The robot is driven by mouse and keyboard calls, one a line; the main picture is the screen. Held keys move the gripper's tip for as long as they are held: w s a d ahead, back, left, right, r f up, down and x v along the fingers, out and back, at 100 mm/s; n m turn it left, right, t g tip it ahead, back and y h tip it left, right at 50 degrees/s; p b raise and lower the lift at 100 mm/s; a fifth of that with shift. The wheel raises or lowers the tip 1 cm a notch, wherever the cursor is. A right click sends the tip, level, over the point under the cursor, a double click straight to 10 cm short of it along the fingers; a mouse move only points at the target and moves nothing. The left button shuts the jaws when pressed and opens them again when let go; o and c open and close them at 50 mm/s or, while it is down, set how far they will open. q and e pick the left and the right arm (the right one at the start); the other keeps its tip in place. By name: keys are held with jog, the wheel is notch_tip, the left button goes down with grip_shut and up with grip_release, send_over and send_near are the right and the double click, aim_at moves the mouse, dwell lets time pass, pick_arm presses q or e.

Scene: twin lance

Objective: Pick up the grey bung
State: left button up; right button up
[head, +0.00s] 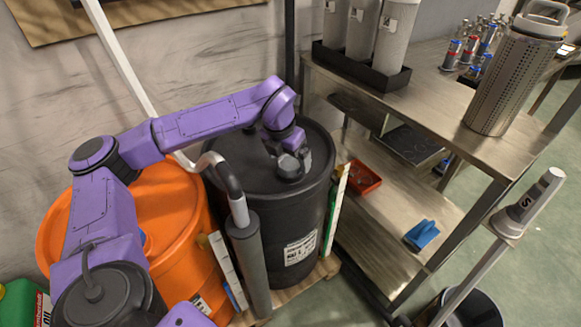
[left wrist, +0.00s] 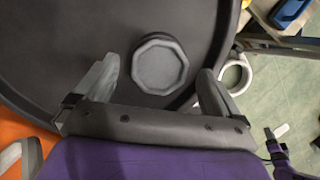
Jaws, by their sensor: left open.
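The grey bung (left wrist: 159,66) is an eight-sided cap on the lid of the black drum (head: 232,178). In the left wrist view it lies between the finger tips, nearer the right one, with a gap on each side. My left gripper (head: 291,162) is open and empty above the drum lid, over the bung. In the head view the fingers partly hide the bung.
An orange drum (head: 172,205) stands left of the black drum. A grey pump tube (head: 248,262) stands in front. To the right, a metal shelf holds a red tray (head: 363,180) and a blue item (head: 421,235).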

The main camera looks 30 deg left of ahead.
pick_arm(q)
jog(key=shift+w+f, duration=0.15)
jog(key=shift+f, duration=0.5)
jog(key=shift+r, duration=0.1)
jog(key=c, duration=1.1)
